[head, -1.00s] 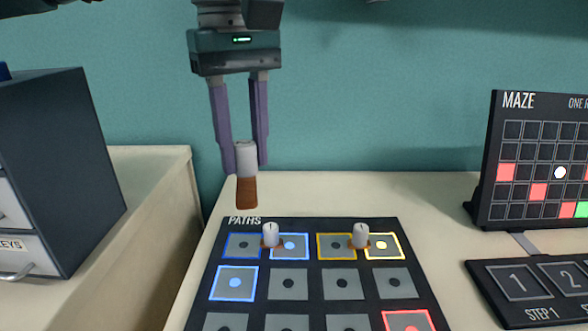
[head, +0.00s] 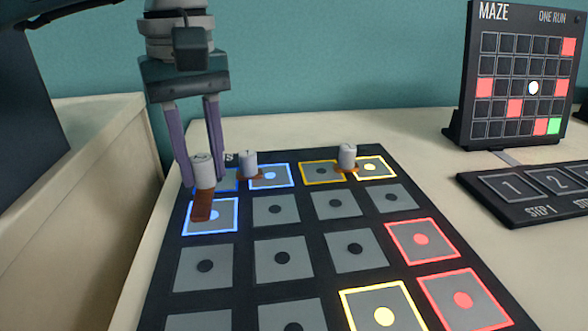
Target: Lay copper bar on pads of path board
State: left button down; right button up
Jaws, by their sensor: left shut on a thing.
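The path board (head: 232,252) is a dark panel with rows of grey square pads, some outlined in blue, yellow or red. My left gripper (head: 203,168) is shut on the grey knob of a copper bar (head: 203,205). The bar is over the board's left side, in front of the blue-lit pad (head: 226,215) in the second row. I cannot tell whether it touches the board. Two other copper bars with grey knobs, one at the blue pads (head: 249,165) and one at the yellow pads (head: 347,158), lie across top-row pads. My right gripper is not in view.
The maze panel (head: 487,72) stands upright at the back right. A dark step board (head: 520,212) with numbered squares lies in front of it. A dark cabinet (head: 25,130) stands at the left edge. Bare tabletop (head: 420,140) shows between the path board and the maze.

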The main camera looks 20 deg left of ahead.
aim_at(207, 189)
pick_arm(q)
notch_tip(207, 189, down, 5)
jog(key=b, duration=0.3)
jog(key=shift+r, duration=0.35)
jog(key=c, duration=0.6)
grip_release()
